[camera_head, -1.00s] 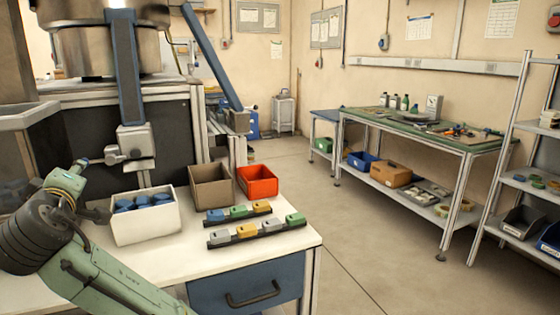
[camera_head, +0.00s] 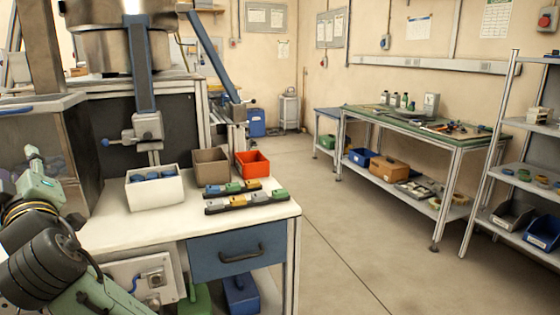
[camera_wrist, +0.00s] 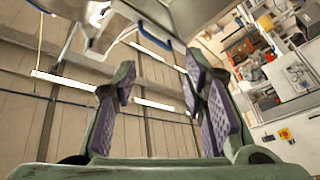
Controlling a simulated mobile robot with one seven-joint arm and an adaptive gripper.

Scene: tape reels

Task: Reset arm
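My gripper (camera_wrist: 158,88) is open in the wrist view, with its two purple-padded fingers well apart and nothing between them. It points up toward the ceiling beams and lights. In the head view my green and dark grey arm is folded at the lower left, left of the white worktable (camera_head: 125,222) and clear of the things on it. The fingers are too small there to judge. A white bin (camera_head: 155,190) with blue pieces, a brown bin (camera_head: 211,168) and a red bin (camera_head: 252,164) stand on the table, behind and beside two rows of coloured blocks (camera_head: 245,200).
A machine with a steel bowl (camera_head: 130,48) stands behind the table. A green-topped workbench (camera_head: 385,118) and a shelf rack (camera_head: 512,172) with bins and reels stand at the right. The floor (camera_head: 340,240) between is open.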

